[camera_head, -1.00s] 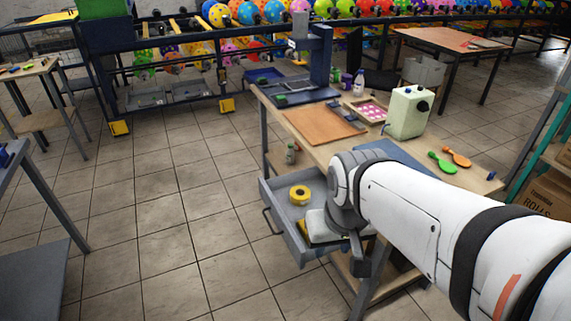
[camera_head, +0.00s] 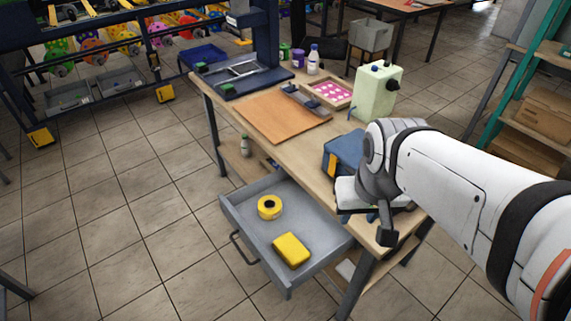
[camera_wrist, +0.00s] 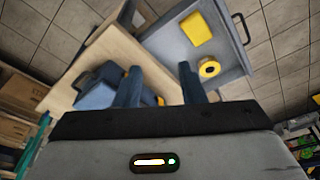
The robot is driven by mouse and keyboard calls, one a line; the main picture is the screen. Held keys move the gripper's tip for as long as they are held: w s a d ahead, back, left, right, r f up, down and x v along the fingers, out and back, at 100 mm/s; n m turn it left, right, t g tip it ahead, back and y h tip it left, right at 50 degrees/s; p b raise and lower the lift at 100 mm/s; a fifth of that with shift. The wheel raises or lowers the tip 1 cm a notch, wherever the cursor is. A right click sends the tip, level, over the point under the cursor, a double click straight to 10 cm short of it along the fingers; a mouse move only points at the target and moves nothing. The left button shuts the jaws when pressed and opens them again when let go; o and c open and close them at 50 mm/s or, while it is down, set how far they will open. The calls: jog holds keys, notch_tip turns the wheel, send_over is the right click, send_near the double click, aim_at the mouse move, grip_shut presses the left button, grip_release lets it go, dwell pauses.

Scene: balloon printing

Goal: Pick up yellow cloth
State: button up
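The yellow cloth (camera_head: 291,250) looks like a folded, rounded block. It lies on the floor of the open grey drawer (camera_head: 232,213), towards the drawer's right side. It also shows in the wrist view (camera_wrist: 196,29), beyond my fingers. My gripper's dark blue fingers (camera_wrist: 160,84) are apart with nothing between them. In the head view my wrist is over the table's front corner, right of and above the drawer, clear of the cloth. The fingers are mostly hidden there.
A yellow tape roll (camera_head: 270,207) lies in the drawer near the cloth. A blue object with yellow parts (camera_head: 343,152) is on the table beside my wrist. Tiled floor left of the drawer is clear.

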aim_at(295, 252)
jog(key=shift+o, duration=0.7)
jog(key=shift+f, duration=0.15)
jog(key=o, duration=0.6)
jog(key=w+a+f+n+g+b, duration=0.1)
jog(key=w+a+f+n+b, duration=0.1)
jog(key=w+f+b, duration=0.3)
notch_tip(295, 252, down, 4)
jog(key=shift+w+a+f+n+b, duration=0.2)
jog(key=shift+a+n+b, duration=0.1)
jog(key=shift+b, duration=0.2)
jog(key=o, duration=0.4)
jog(key=w+a+f+n+b, duration=0.1)
jog(key=a+f+b, duration=0.1)
jog(key=f, duration=0.3)
jog(key=w+a+f+n+g+b, duration=0.1)
jog(key=w+a+f+b, duration=0.1)
jog(key=f, duration=0.3)
jog(key=w+a+f+n+b, duration=0.2)
jog(key=a+f, duration=0.2)
jog(key=f, duration=0.1)
jog(key=shift+w+f+g, duration=0.1)
jog(key=shift+w+g, duration=0.05)
jog(key=shift+g, duration=0.15)
jog(key=shift+w+d+f+b, duration=0.1)
jog(key=shift+f+b, duration=0.4)
jog(key=shift+f, duration=1.45)
jog(key=shift+w+f+b, duration=0.1)
jog(key=shift+f+b, duration=0.4)
jog(key=shift+f, duration=1.4)
